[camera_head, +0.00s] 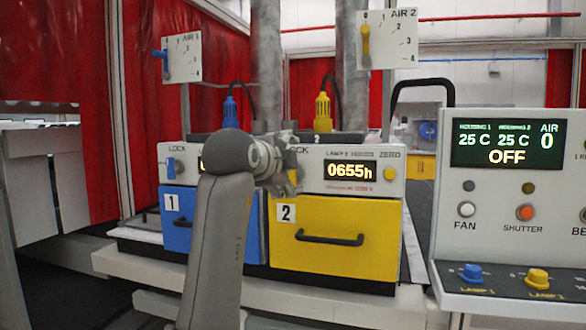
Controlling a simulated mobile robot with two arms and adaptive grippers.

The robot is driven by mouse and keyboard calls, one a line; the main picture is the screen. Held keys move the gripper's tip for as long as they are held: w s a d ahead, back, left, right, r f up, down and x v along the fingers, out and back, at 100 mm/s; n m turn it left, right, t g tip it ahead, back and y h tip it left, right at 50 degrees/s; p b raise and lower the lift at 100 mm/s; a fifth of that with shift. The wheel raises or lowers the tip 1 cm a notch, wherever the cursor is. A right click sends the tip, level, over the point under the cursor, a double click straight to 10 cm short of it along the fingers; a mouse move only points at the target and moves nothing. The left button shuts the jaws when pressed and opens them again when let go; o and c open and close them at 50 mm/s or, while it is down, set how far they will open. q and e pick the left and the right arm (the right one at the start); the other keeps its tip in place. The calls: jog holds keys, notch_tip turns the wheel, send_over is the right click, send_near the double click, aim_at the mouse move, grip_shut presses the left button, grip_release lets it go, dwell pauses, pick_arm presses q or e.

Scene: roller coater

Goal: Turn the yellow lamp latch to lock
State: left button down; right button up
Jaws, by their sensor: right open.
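The yellow lamp housing 2 has a white top panel (345,158) with a display reading 0655h and a yellow drawer (385,225) below it. The drawer's black handle (330,239) faces me and the drawer looks closed. My right gripper (291,174) is open at the panel's left end, just below its partly covered LOCK label. My right arm rises from below and covers part of the blue housing. My left gripper is out of view.
The blue drawer (177,217) with its blue latch (175,167) stands to the left. Yellow (323,113) and blue (230,110) cable plugs rise behind. A control console (480,240) stands at the right. AIR 1 (181,58) and AIR 2 (387,40) dial plates hang above.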

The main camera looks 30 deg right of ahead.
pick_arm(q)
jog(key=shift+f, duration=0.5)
pick_arm(e)
jog(key=shift+a+f, duration=0.3)
jog(key=shift+f, duration=0.35)
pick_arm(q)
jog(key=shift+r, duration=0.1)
pick_arm(e)
jog(key=shift+w+a, duration=0.15)
jog(key=shift+r, duration=0.1)
